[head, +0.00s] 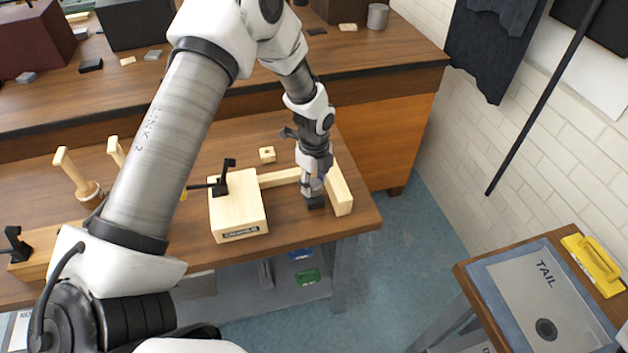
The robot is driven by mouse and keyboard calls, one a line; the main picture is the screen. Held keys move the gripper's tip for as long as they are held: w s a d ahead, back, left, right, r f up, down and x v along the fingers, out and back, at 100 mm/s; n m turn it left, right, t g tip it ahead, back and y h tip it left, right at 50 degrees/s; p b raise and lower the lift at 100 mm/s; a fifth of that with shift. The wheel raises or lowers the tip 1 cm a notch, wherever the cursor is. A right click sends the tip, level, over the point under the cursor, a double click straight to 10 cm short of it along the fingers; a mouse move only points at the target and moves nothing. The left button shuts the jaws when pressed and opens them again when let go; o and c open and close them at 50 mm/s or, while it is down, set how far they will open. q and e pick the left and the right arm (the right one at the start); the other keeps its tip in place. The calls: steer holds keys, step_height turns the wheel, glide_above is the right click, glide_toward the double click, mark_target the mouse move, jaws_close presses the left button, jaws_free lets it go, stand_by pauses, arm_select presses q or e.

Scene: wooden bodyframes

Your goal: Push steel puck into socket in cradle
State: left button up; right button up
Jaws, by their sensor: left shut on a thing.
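The cradle is a pale wooden body frame on the brown workbench. It has a thick labelled block (238,208) at left, a thin cross rail (280,178) and a shorter bar (340,190) at right. My left gripper (314,197) points down into the gap between block and bar, close beside the bar. It is shut, with a small grey metallic piece between its fingers, apparently the steel puck, mostly hidden by the fingers. The socket cannot be made out. My right gripper is not in view.
A black toggle clamp (224,180) stands on the block. A side table at right carries a grey TAIL panel (540,290) and a yellow handled item (592,262). Open floor separates the tables.

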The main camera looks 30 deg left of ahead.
mark_target(313, 183)
arm_select(q)
steer(key=shift+f+b, duration=0.6)
steer(key=shift+f, duration=0.55)
steer(key=o, duration=1.4)
steer(key=shift+c, duration=0.2)
step_height(313, 183, up, 12)
